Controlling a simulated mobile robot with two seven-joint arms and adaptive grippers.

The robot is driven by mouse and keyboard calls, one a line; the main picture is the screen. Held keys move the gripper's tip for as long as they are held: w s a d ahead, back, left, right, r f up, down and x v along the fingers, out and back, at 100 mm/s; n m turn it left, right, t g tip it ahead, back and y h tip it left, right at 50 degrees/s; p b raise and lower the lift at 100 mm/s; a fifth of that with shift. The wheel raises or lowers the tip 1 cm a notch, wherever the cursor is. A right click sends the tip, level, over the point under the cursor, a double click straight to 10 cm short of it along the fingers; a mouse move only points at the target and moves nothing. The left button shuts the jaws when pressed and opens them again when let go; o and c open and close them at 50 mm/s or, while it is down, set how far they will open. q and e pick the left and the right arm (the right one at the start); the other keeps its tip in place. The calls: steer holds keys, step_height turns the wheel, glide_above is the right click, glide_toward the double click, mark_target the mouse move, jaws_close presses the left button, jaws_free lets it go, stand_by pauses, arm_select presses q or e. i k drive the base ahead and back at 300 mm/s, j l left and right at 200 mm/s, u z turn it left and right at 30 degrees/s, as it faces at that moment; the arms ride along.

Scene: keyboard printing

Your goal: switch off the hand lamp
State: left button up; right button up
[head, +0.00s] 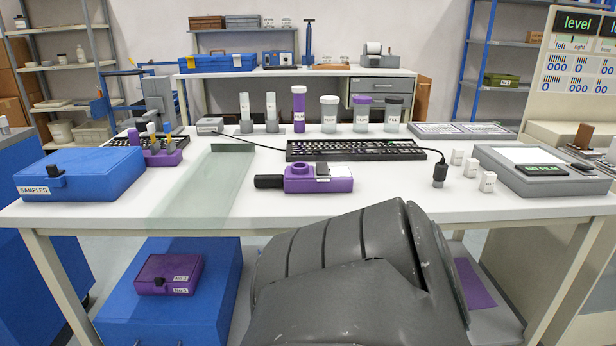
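A purple device with a black cylindrical nose pointing left (305,179) lies near the front middle of the white table (400,205). It looks like the hand lamp. It has a round purple knob or ring on top and a dark and pale block beside it, perhaps the switch. I cannot tell from this view whether it is lit. A large grey link of mine fills the lower middle, in front of the table edge. Neither of my grippers shows, and nothing is seen touching the purple device.
A translucent greenish strip (205,185) lies left of the device. A black keyboard (355,150) with a cable, several jars, small white blocks (472,167) and a grey scanner-like unit (540,172) stand around. A blue samples case (80,174) sits at left.

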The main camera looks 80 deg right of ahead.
mark_target(321, 168)
steer(key=z, duration=2.5)
